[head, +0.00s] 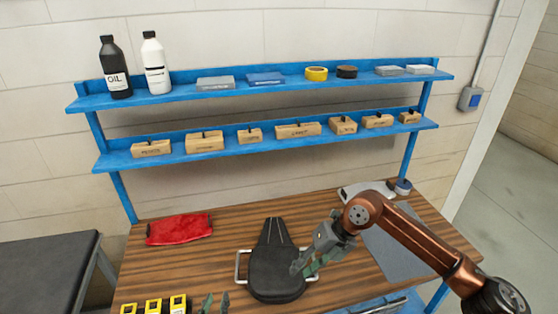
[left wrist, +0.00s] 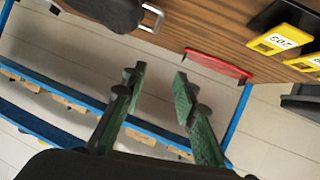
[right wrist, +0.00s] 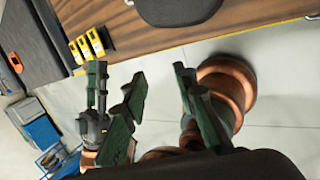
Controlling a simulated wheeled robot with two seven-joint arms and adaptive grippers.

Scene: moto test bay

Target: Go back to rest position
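My left gripper (head: 216,302) shows only its fingertips at the bottom edge of the head view, left of the black seat-like part (head: 276,278). In the left wrist view my left gripper (left wrist: 160,80) is open, with nothing between its fingers. My right gripper (head: 306,264) is in front of the right side of the black part in the head view; I cannot tell whether they touch. In the right wrist view my right gripper (right wrist: 158,82) is open and empty. The black part lies on the wooden bench (head: 205,262), with metal handles at its sides.
A grey mat (head: 393,250) lies at the right. The blue shelf (head: 190,92) behind holds bottles, tapes and boxes. A dark table (head: 45,270) stands left.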

